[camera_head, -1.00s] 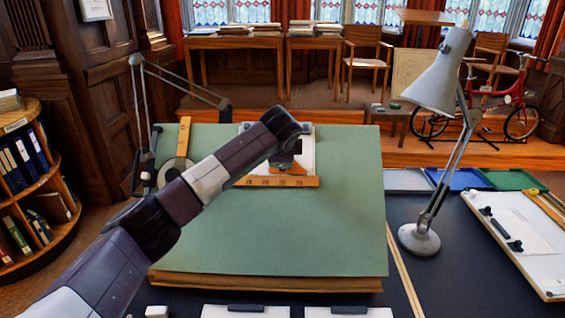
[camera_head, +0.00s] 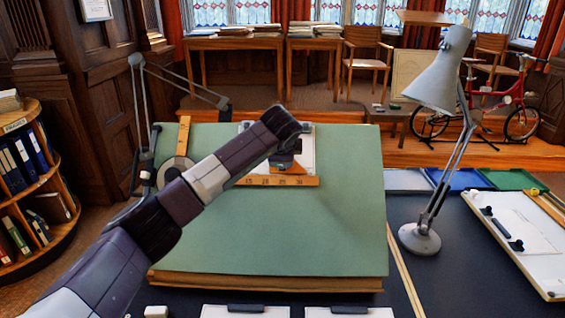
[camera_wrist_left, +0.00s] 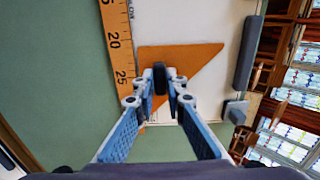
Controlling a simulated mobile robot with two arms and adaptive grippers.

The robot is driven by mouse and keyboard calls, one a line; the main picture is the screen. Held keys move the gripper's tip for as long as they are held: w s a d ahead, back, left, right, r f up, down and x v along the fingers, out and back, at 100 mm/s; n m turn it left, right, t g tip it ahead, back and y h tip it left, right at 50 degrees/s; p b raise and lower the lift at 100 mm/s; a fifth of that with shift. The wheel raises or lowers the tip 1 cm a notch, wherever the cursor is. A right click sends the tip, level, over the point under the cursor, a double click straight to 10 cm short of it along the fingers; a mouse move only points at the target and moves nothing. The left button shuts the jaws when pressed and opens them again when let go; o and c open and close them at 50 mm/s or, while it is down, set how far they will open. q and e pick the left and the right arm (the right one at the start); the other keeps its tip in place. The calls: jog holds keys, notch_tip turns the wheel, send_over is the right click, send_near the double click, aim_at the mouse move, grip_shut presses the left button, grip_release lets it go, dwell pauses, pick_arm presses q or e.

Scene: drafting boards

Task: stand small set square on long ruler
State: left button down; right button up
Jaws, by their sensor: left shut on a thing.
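The long ruler (camera_head: 252,181), orange with dark numbers, lies across the green drafting board; it also shows in the left wrist view (camera_wrist_left: 115,45). The small orange set square (camera_head: 287,169) lies just beyond the ruler's far edge. In the left wrist view the set square (camera_wrist_left: 190,59) has one straight edge along the ruler; I cannot tell whether they touch or a thin gap remains. My left gripper (camera_wrist_left: 161,78) is shut on the set square, hiding part of it. My right gripper is in no view.
A white sheet (camera_head: 306,145) lies under the set square on the green board (camera_head: 330,225). A grey lamp (camera_head: 420,238) stands right of the board. The board's front half is clear.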

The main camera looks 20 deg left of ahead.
pick_arm(q)
jog(key=shift+s+f+b, duration=0.15)
jog(key=shift+f+b, duration=0.05)
jog(key=shift+b, duration=0.15)
dwell(0.3)
jog(key=c, duration=1.9)
grip_release()
jog(key=shift+r, duration=0.1)
jog(key=v, duration=1.1)
jog(key=shift+s+d+r, duration=0.15)
jog(key=shift+s+r, duration=0.1)
jog(key=shift+s, duration=0.1)
